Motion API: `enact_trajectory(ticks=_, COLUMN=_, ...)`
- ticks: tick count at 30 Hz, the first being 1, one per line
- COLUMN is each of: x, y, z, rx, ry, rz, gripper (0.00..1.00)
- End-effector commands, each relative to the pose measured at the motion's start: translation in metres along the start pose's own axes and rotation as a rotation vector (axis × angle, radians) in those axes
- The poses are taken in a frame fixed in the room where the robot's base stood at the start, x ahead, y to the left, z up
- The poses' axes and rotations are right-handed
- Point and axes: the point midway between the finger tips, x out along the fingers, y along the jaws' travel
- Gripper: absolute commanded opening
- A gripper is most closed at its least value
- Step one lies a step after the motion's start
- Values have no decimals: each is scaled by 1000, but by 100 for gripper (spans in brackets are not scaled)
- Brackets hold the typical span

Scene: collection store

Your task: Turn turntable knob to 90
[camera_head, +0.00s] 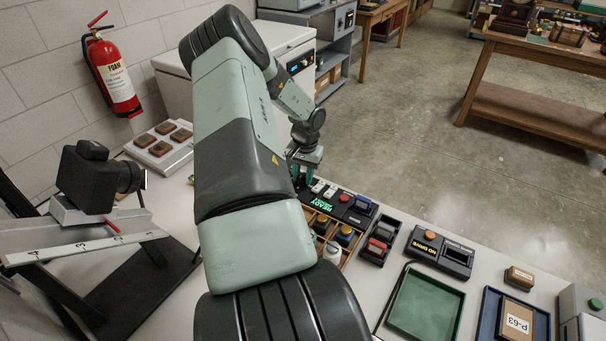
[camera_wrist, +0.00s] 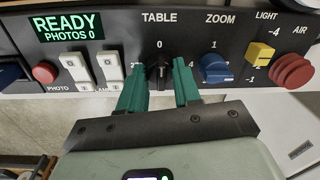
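The turntable knob (camera_wrist: 158,72) is a small black knob under the word TABLE on the dark control panel (camera_wrist: 110,22). Its pointer appears to face up, toward the 0 mark. My gripper (camera_wrist: 159,80) has its two teal fingers on either side of this knob, with narrow gaps showing, so it looks open around it. The lower part of the knob and most dial marks beside it are hidden by the fingers.
A blue ZOOM knob (camera_wrist: 215,67), a yellow LIGHT control (camera_wrist: 261,54) and a red AIR control (camera_wrist: 293,70) sit to the right. White switches (camera_wrist: 109,69) and a red PHOTO button (camera_wrist: 44,72) sit left. The display (camera_wrist: 67,27) reads READY, PHOTOS 0. A camera (camera_head: 96,178) stands at left.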

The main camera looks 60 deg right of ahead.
Motion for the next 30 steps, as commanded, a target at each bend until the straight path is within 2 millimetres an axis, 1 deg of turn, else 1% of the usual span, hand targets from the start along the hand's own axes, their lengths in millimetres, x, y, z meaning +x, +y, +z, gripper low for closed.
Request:
enact_trajectory(ticks=1, x=0, y=0, z=0, rx=0, ry=0, rz=0, gripper=11)
enact_trajectory(ticks=3, x=0, y=0, z=0, rx=0, ry=0, rz=0, gripper=2)
enact_trajectory(ticks=8, x=0, y=0, z=0, rx=9, ry=0, rz=-1, gripper=2)
enact_trajectory(ticks=14, x=0, y=0, z=0, rx=68, ry=2, rz=-1, gripper=2)
enact_trajectory(ticks=20, x=0, y=0, z=1, rx=202, ry=9, rz=-1, gripper=2)
enact_trajectory(ticks=30, x=0, y=0, z=1, rx=516, ry=26, rz=-1, gripper=2)
